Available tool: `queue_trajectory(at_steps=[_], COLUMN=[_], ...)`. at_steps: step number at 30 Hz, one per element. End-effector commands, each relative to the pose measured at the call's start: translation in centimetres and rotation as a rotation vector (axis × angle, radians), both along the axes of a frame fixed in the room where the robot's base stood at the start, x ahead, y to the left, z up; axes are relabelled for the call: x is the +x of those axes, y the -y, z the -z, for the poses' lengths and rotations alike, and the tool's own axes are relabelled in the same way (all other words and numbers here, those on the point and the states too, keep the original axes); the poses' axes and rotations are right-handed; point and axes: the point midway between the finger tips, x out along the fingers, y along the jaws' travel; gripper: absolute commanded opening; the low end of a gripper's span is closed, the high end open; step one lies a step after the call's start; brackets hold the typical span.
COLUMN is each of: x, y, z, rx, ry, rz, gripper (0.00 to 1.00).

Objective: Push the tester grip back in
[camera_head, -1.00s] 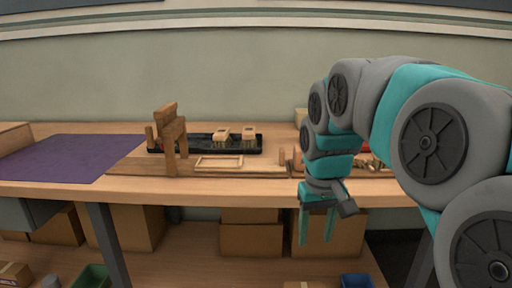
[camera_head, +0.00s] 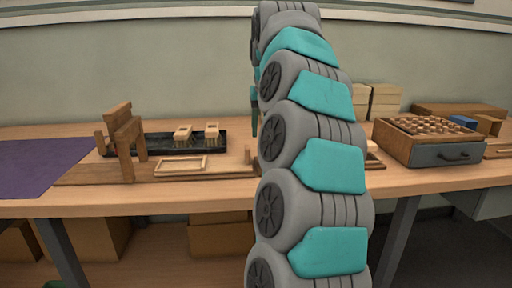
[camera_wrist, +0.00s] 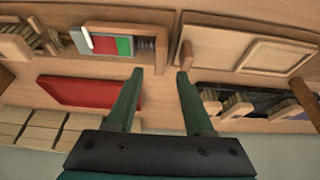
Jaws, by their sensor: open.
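The tester appears to be the wooden board (camera_head: 90,172) with an upright wooden frame (camera_head: 125,140) at its left and a shallow rimmed panel (camera_head: 181,166). A short wooden peg (camera_head: 248,154) stands at the board's right end, and I take it for the grip, though I cannot be sure. In the wrist view the peg (camera_wrist: 186,54) is just beyond my right fingertip, apart from it. My gripper (camera_wrist: 161,72) is open and empty, pointing down over the bench. In the head view my arm hides most of it.
A drawer box (camera_head: 440,152) stands at the right. A purple mat (camera_head: 35,165) is clear.

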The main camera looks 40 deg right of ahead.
Motion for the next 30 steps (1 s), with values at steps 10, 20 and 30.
queue_trajectory(at_steps=[10,20,30], x=[1.2,2.3,2.4], y=[0.7,1.3,1.4], z=[3.7,6.7,6.8], rx=[0.003,0.001,0.001], ry=[-0.004,-0.002,-0.001], rz=[-0.002,-0.002,-0.002], gripper=[0.53,0.53,0.38])
